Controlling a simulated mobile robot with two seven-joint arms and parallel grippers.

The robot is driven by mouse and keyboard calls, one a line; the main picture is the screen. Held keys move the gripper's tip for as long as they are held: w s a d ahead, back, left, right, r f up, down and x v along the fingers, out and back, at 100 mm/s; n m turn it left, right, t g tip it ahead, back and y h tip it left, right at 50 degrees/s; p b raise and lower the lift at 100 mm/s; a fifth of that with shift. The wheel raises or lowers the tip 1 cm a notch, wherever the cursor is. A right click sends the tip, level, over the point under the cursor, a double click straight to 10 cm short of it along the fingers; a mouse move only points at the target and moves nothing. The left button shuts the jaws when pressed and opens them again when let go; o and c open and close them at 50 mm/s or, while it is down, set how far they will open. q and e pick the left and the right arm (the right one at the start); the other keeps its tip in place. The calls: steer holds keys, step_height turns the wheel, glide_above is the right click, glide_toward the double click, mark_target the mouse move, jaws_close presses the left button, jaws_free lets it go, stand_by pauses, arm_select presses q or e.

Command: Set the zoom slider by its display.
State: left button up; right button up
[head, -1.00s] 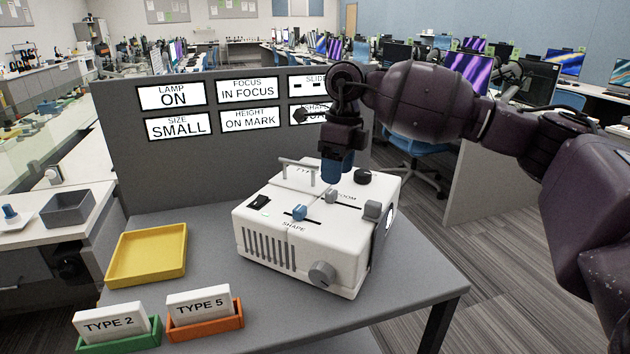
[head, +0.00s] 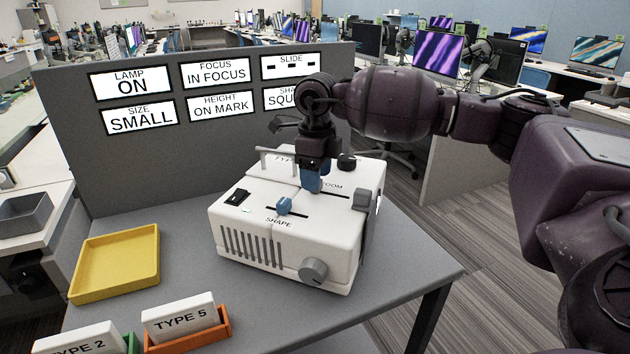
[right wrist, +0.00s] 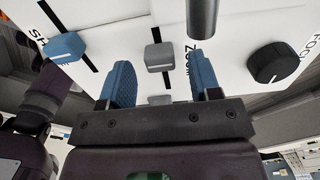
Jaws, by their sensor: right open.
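The white projector box (head: 250,222) stands on the grey table. My right gripper (head: 312,182) points down over its top at the ZOOM slot, fingers open. In the right wrist view, the grey zoom slider knob (right wrist: 158,57) lies just beyond and between the blue fingertips of this gripper (right wrist: 163,82); contact is not visible. In the head view the gripper hides this knob. The SIZE display (head: 139,118) reads SMALL. The blue-grey SHAPE slider knob (head: 284,205) sits left of the gripper. My left gripper is out of view.
A handle (head: 264,163), a black focus knob (head: 347,161) and a grey side slider (head: 361,199) are close to the gripper. A grey dial (head: 313,270) is on the front. A yellow tray (head: 117,262) and an orange holder (head: 189,339) stand left.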

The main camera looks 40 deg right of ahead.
steer(key=shift+f, duration=0.8)
jaws_close()
